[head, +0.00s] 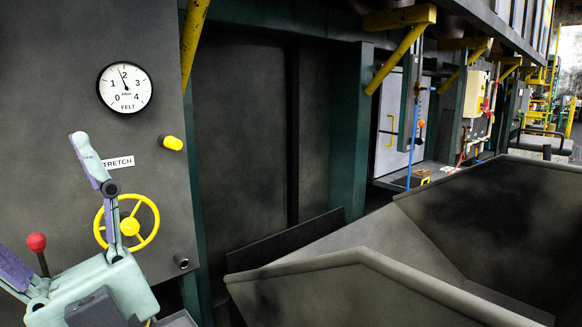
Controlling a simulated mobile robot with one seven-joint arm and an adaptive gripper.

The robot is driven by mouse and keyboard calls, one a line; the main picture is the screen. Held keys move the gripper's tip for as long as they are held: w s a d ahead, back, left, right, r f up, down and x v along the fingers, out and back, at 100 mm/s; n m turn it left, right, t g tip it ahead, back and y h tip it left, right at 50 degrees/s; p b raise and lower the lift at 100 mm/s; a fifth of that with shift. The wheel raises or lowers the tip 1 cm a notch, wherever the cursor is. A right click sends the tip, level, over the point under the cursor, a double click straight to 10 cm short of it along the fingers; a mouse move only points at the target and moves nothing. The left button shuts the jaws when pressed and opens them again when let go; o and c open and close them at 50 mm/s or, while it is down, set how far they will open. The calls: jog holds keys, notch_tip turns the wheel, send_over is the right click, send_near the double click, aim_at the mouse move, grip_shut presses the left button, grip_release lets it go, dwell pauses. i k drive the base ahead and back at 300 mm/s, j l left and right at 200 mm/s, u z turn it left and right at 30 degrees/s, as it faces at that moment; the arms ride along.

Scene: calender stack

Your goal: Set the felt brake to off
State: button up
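A lever with a red ball knob (37,242) and a dark shaft stands at the lower left, in front of the grey panel; no label on it is visible, so I cannot tell whether it is the felt brake or how it is set. My gripper (42,203), pale green with purple pads, is at the lower left. Its fingers are spread wide, one pointing up and the other running off the left edge. The red knob appears between them; I cannot tell whether they touch it. The foot of the lever is hidden behind my gripper.
The grey panel (60,40) carries a FELT gauge (125,88), a STRETCH label (118,162), a yellow handwheel (126,222) partly behind my finger, and a yellow knob (172,143). Large grey sloped sheet-metal troughs (390,290) fill the lower right.

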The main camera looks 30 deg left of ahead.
aim_at(36, 242)
jog(key=u, duration=1.95)
jog(key=j+u, duration=0.15)
jog(key=u, duration=0.2)
jog(key=j+u, duration=0.2)
jog(key=u, duration=0.2)
jog(key=i, duration=0.4)
